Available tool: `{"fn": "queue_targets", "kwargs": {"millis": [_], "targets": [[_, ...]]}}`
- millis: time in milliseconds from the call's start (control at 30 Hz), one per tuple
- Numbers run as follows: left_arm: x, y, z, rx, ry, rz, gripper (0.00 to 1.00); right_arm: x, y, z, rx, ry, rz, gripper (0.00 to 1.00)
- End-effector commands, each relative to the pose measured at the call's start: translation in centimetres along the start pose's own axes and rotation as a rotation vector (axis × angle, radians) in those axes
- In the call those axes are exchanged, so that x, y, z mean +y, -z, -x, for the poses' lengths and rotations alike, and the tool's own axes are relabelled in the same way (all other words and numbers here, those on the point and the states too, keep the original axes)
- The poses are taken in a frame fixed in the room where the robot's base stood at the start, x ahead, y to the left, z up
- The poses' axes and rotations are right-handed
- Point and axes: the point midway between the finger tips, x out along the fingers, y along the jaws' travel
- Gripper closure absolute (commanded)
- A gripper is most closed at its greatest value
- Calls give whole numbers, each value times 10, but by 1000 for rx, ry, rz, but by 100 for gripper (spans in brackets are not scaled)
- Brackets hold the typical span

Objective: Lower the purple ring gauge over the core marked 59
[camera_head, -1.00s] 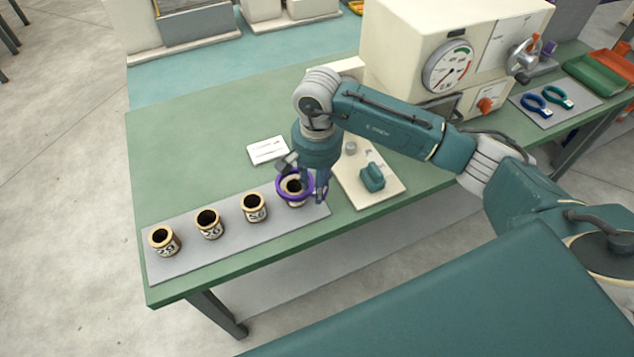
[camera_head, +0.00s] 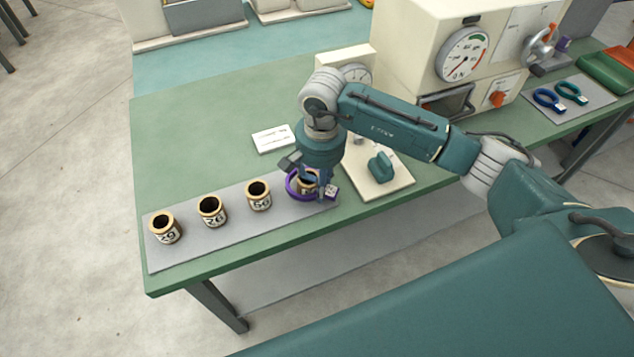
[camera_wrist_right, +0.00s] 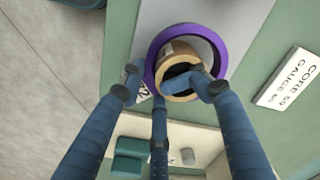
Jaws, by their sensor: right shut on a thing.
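The purple ring gauge (camera_head: 291,185) is around the rightmost core (camera_head: 308,187), with the core's rim showing above the band. In the right wrist view the ring (camera_wrist_right: 222,55) encircles the tan core (camera_wrist_right: 171,52), with a wide gap on the upper right. How far down the ring sits is hard to see. My right gripper (camera_head: 313,185) points down, shut on the ring, its fingers partly hiding ring and core. A white tag with dark print (camera_head: 331,191) shows beside it. The rightmost core's number is hidden. My left gripper is not in view.
Three other cores, (camera_head: 164,229), (camera_head: 211,211) and (camera_head: 258,195), stand left along the grey mat (camera_head: 190,243). A white card (camera_head: 273,139) lies behind; it also shows in the wrist view (camera_wrist_right: 287,80). A pale board with a teal block (camera_head: 380,168) stands right.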

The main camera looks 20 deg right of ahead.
Motion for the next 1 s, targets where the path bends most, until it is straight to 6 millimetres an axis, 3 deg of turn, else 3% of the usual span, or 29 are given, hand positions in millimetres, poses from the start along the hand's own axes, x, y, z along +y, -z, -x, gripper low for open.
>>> {"fn": "queue_targets", "kwargs": {"millis": [33,67,100,267,833,1000], "targets": [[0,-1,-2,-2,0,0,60,16,-1,-16,-6,-48,-7,100],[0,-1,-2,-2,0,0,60,16,-1,-16,-6,-48,-8,100],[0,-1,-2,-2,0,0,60,16,-1,-16,-5,-48,-8,66],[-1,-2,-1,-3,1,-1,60,16,-1,-15,-5,-48,-8,35],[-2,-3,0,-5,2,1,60,12,-2,-11,-5,-36,-4,35],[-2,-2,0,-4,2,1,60,10,-1,2,-3,-32,-3,35]]}}
